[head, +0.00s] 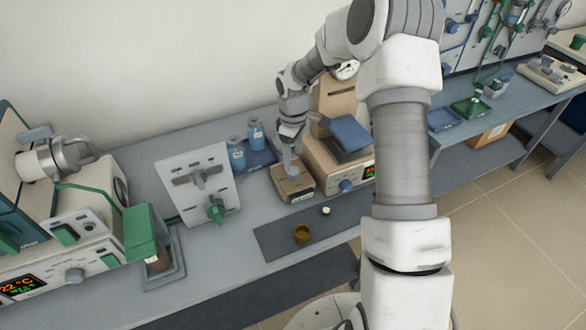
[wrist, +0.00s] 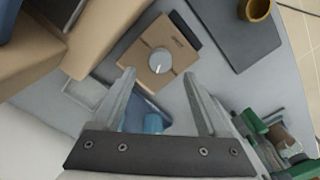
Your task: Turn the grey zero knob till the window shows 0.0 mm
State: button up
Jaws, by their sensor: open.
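The grey zero knob (wrist: 158,61) is a round dial with a pale pointer mark, on the top face of a small tan box (wrist: 138,48). The box also shows in the head view (head: 293,186), on the bench beneath my gripper. My gripper (wrist: 159,74) is open above the box, its fingertips apart on either side of the knob in the wrist view. I cannot tell whether they touch it. A dark strip (wrist: 186,29) lies along one edge of the box. No window reading is legible. In the head view my gripper (head: 291,160) hides the knob.
A dark mat (head: 277,237) with a brown cup (head: 302,234) lies in front.

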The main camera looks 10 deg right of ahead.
aim_at(293, 170)
notch_tip(293, 170, down, 6)
jog(key=shift+r, duration=0.15)
grip_shut()
dwell(0.5)
